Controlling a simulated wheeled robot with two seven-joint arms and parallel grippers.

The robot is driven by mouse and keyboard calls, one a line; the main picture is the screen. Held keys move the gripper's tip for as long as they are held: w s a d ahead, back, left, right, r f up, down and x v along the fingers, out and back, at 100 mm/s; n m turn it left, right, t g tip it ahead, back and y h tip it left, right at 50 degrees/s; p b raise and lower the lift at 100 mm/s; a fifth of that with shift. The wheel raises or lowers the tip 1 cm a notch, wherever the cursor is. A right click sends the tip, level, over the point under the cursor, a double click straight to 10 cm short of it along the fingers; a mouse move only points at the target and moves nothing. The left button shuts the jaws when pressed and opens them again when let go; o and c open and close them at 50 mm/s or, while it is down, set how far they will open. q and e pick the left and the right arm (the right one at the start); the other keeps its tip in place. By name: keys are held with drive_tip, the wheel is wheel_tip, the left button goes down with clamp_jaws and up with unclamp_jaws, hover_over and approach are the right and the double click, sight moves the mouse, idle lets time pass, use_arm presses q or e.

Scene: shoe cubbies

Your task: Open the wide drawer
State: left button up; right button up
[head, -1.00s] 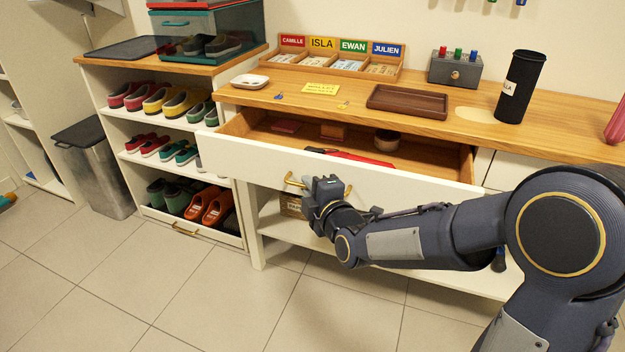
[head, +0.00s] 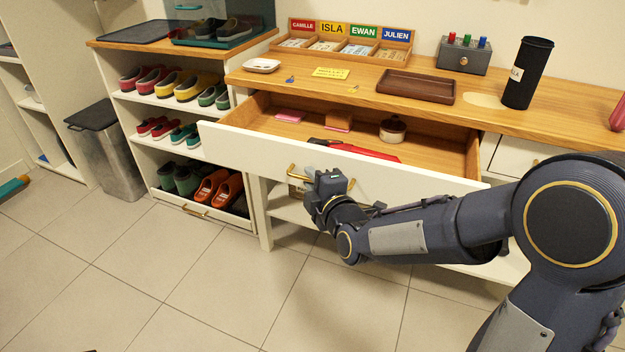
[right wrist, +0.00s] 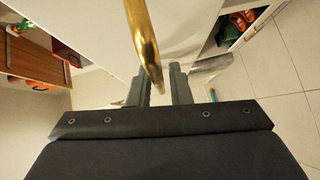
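The wide drawer (head: 340,164) has a white front and is pulled well out from under the wooden counter. Its wooden inside shows pink pads, a small round pot (head: 392,130) and a red-and-black item (head: 352,150). My right gripper (head: 326,184) is at the drawer's brass handle (head: 292,172), near its middle. In the right wrist view, the handle (right wrist: 143,42) passes between the two fingers (right wrist: 160,88), which are close about it. The gripper hides part of the handle in the head view. My left gripper is not in view.
The counter (head: 480,104) carries a brown tray (head: 415,87), a black cup (head: 527,73), a name-labelled organizer and a small grey box. Shoe shelves (head: 160,105) and a bin (head: 108,150) stand to the left. The tiled floor in front is clear.

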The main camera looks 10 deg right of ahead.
drive_tip(key=shift+s+r, duration=0.15)
drive_tip(key=shift+s, duration=0.1)
drive_tip(key=f+p+v, duration=0.1)
drive_tip(key=p+v, duration=0.1)
drive_tip(key=v, duration=0.5)
drive_tip(key=shift+s+r, duration=0.15)
drive_tip(key=shift+r, duration=0.25)
drive_tip(key=shift+d, duration=0.1)
